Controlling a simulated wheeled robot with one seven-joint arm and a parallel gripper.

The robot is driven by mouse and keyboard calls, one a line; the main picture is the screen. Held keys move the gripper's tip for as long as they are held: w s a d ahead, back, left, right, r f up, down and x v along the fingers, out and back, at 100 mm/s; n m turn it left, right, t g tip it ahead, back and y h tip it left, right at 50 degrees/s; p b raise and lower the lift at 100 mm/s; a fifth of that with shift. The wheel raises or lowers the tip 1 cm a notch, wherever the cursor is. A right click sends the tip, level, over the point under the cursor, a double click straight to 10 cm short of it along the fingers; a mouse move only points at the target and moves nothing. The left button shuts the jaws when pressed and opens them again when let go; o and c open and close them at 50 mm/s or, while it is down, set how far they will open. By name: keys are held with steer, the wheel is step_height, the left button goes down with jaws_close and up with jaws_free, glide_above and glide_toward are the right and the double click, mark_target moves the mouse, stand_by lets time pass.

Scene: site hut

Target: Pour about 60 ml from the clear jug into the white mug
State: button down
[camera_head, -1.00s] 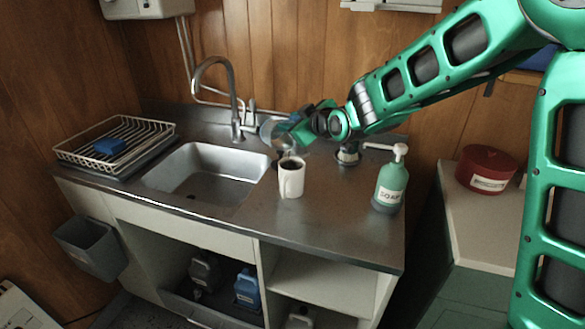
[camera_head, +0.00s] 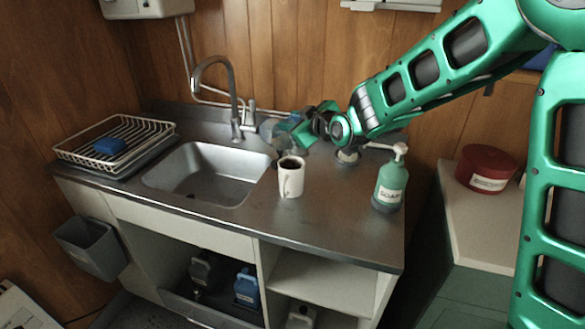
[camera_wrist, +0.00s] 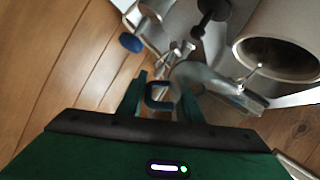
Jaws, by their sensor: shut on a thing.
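The white mug (camera_head: 291,183) stands upright on the steel counter, right of the sink, and its inside looks dark. It also shows large at the right of the wrist view (camera_wrist: 262,22). My gripper (camera_head: 305,132) is behind and above the mug and is shut on the handle of the clear jug (camera_head: 268,131). In the wrist view the handle sits between the fingers of my gripper (camera_wrist: 160,97). The jug is see-through and partly hidden by the gripper, so its exact tilt and liquid level cannot be told. No stream is clearly visible.
The sink (camera_head: 205,176) and tap (camera_head: 233,95) are left of the mug. A green soap bottle (camera_head: 390,185) stands to its right. A dish rack (camera_head: 125,130) with a blue sponge (camera_head: 110,146) is at far left.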

steer(key=shift+s+d+f+t+y, duration=0.2)
steer(key=shift+s+d+t+y, duration=0.15)
steer(key=shift+s+t, duration=0.3)
stand_by(0.9)
steer(key=shift+w, duration=0.1)
steer(key=w+g+h, duration=0.1)
steer(key=w+a+f+g+h, duration=0.1)
steer(key=g, duration=0.1)
steer(key=shift+a+g, duration=0.1)
steer(key=shift+g, duration=0.15)
steer(key=shift+w, duration=0.1)
